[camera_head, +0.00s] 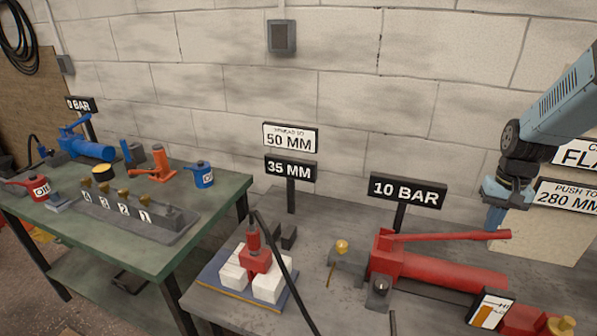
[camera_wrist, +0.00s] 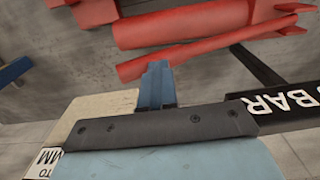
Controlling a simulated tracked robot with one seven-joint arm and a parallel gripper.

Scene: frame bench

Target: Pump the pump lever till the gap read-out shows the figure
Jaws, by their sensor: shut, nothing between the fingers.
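The red pump (camera_head: 430,265) lies on the grey bench, its pump lever (camera_head: 455,236) running nearly level above the red cylinder. In the wrist view the lever (camera_wrist: 205,50) passes just beyond my fingertips. My gripper (camera_head: 494,222) is shut and empty at the right end of the lever; I cannot tell whether it touches. It also shows in the wrist view (camera_wrist: 155,72). The gap read-out (camera_head: 290,169) shows 35 MM. The sign above it (camera_head: 290,138) reads 50 MM. A red spreader (camera_head: 255,258) stands among white blocks on a blue-edged plate. The pressure sign (camera_head: 408,190) reads 10 BAR.
A brass-knobbed valve (camera_head: 342,247) stands left of the pump. A black hose (camera_head: 285,265) runs near the spreader. A gauge card (camera_head: 490,310) sits at the front right. A green bench (camera_head: 150,250) at left holds a blue pump (camera_head: 90,148) and oil cans.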

